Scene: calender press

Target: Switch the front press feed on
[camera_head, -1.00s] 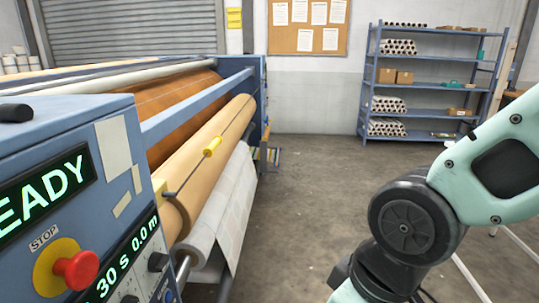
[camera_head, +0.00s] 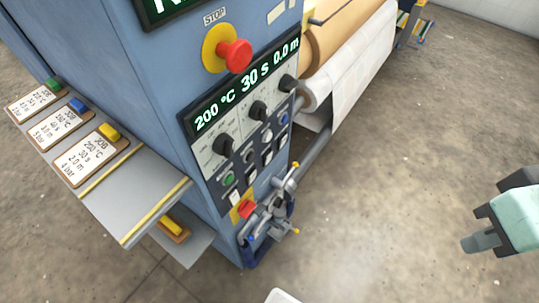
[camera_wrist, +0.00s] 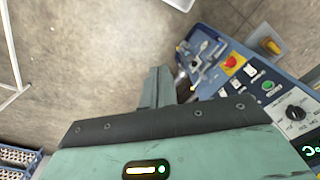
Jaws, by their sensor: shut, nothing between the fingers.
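The press control panel (camera_head: 240,130) is on the blue cabinet's face. Its display reads 200 °C, 30 s, 0.0 m. Below are several black knobs (camera_head: 222,145), a green button (camera_head: 229,179), a blue button (camera_head: 283,118) and a row of small rocker switches (camera_head: 250,176). Their labels are too small to read, so I cannot tell which is the front feed. The wrist view shows the green button (camera_wrist: 268,86) and a knob (camera_wrist: 295,112) at the right. My gripper (camera_head: 472,243) is shut and empty, right of the panel and well apart from it; its fingers also show in the wrist view (camera_wrist: 157,84).
A red STOP button (camera_head: 234,55) sits above the display. A red control (camera_head: 246,209) on yellow and a fitting with handles (camera_head: 270,220) are at the panel's lower end. A shelf (camera_head: 140,195) with recipe cards juts out left. Floor between gripper and press is clear.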

